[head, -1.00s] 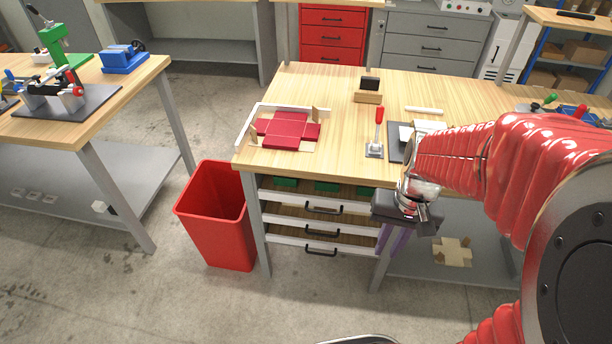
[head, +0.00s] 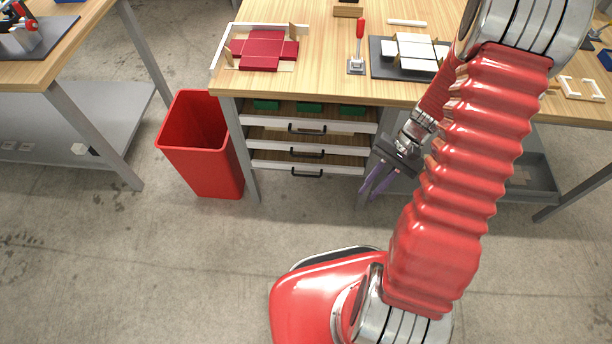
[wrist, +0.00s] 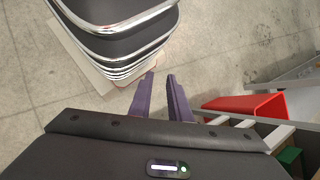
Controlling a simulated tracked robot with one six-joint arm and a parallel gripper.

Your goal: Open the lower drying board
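The lower drying board (head: 308,169) is the lowest of three stacked boards under the workbench, with a white front and a black handle. It looks shut, in line with the middle board (head: 305,151). The upper board (head: 308,124) sits above them, with green pieces on or behind it. My gripper (head: 374,182) has purple fingers and hangs to the right of the boards, in front of the bench, apart from the lower handle. In the wrist view, the fingers (wrist: 160,95) stand apart with nothing between them. White board fronts (wrist: 278,136) show at the right there.
A red bin (head: 203,145) stands on the floor just left of the boards. A bench leg (head: 243,155) stands between them. The bench top (head: 320,85) holds a red folded box, a red-handled tool and white pieces. The floor before the boards is clear.

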